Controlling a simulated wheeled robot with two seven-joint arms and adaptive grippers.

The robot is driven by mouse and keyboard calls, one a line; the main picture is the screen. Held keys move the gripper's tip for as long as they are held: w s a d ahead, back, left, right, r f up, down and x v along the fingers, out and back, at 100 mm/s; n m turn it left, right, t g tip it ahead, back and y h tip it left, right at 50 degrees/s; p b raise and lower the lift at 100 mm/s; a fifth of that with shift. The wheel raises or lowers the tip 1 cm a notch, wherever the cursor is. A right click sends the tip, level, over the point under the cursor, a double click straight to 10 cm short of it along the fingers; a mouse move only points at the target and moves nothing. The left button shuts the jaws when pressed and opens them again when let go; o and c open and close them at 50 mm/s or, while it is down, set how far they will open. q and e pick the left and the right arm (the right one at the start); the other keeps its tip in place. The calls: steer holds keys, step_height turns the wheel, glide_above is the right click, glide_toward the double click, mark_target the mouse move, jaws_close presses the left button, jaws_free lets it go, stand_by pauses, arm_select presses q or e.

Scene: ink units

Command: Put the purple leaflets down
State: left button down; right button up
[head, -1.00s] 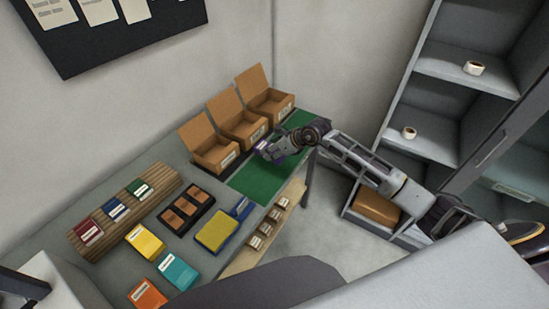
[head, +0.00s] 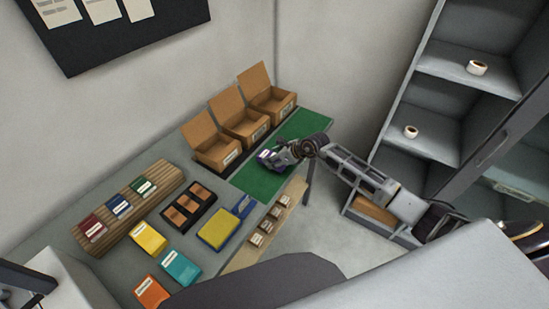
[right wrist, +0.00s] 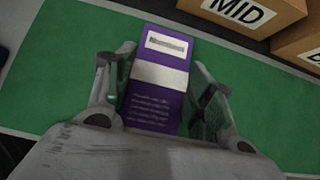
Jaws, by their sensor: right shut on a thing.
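The purple leaflets (right wrist: 157,88) are a stack with a white label and a white band, seen from above in the right wrist view. In the head view the purple leaflets (head: 265,155) show partly beside the gripper. My right gripper (right wrist: 160,90) has a finger on each side of the leaflets and is shut on them. In the head view my right gripper (head: 276,156) is over the green mat (head: 257,181). I cannot tell whether the leaflets touch the mat. My left gripper is not in view.
Several open cardboard boxes (head: 218,153) stand along the back of the mat. A yellow pad on a blue tray (head: 220,228), a black tray (head: 187,207) and a ribbed rack (head: 128,208) lie to the left. A wooden strip (head: 266,232) runs along the front edge. Bare mat surrounds the gripper.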

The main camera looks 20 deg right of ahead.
steer(key=shift+f, duration=0.2)
steer(key=shift+f, duration=0.15)
steer(key=o, duration=1.2)
steer(key=shift+r, duration=0.2)
steer(key=shift+b+v, duration=0.65)
steer(key=shift+v, duration=5.3)
